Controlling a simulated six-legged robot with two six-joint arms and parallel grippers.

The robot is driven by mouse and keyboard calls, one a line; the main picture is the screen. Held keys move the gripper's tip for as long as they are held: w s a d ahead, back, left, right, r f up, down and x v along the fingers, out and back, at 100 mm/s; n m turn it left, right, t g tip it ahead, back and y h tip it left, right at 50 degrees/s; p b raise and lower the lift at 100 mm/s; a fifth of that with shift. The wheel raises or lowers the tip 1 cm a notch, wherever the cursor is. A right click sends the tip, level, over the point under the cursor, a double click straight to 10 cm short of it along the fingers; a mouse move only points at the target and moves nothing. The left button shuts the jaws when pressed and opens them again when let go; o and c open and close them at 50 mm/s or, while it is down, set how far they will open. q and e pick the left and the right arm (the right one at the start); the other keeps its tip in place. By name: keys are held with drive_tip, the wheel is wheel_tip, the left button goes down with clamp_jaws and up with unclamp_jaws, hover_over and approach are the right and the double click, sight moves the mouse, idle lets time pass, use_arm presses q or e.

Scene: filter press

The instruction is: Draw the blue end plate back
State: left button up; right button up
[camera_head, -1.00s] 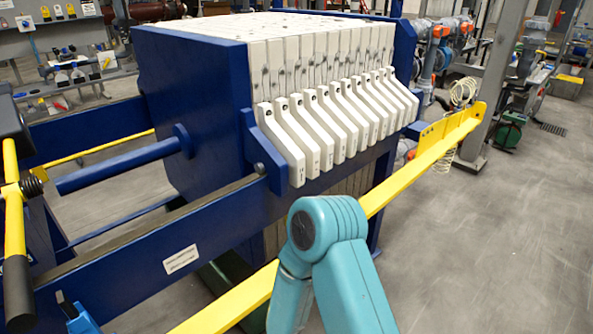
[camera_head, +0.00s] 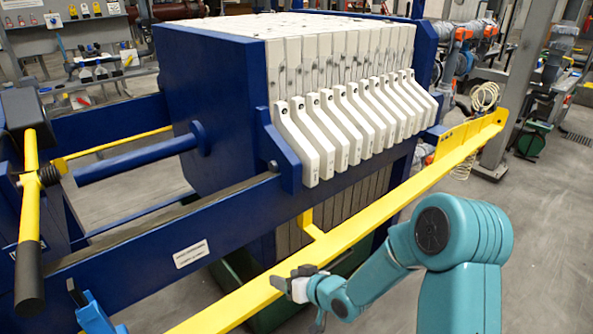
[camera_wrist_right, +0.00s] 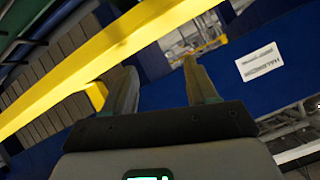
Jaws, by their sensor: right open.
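The blue end plate (camera_head: 205,100) stands upright at the left end of the white plate pack, and a blue rod (camera_head: 135,160) meets its left face. A lever with a yellow shaft (camera_head: 29,190) and black grip stands at the far left. My right gripper (camera_head: 285,280) is over the yellow rail in front of the press, well apart from the end plate. In the right wrist view its two fingers (camera_wrist_right: 163,88) are spread with nothing between them.
A long yellow rail (camera_head: 400,195) runs along the front of the press. White plates with angled handles (camera_head: 345,130) are packed against the end plate. A blue side beam (camera_head: 150,235) bears a white label (camera_head: 191,253). Open floor (camera_head: 550,220) lies to the right.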

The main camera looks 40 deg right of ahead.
drive_tip(key=w+d+r+n+t, duration=0.1)
drive_tip(key=d+r+t, duration=0.3)
drive_tip(key=d+r, duration=0.45)
drive_tip(key=n+t+b, duration=0.1)
drive_tip(key=n+t, duration=0.1)
approach(289, 169)
drive_tip(key=shift+h, duration=0.3)
drive_tip(key=w, duration=0.4)
drive_tip(key=w+f+p, duration=0.1)
drive_tip(key=w, duration=0.3)
drive_tip(key=w+p, duration=0.1)
drive_tip(key=w, duration=0.3)
drive_tip(key=shift+d+f, duration=0.15)
drive_tip(key=shift+f, duration=0.1)
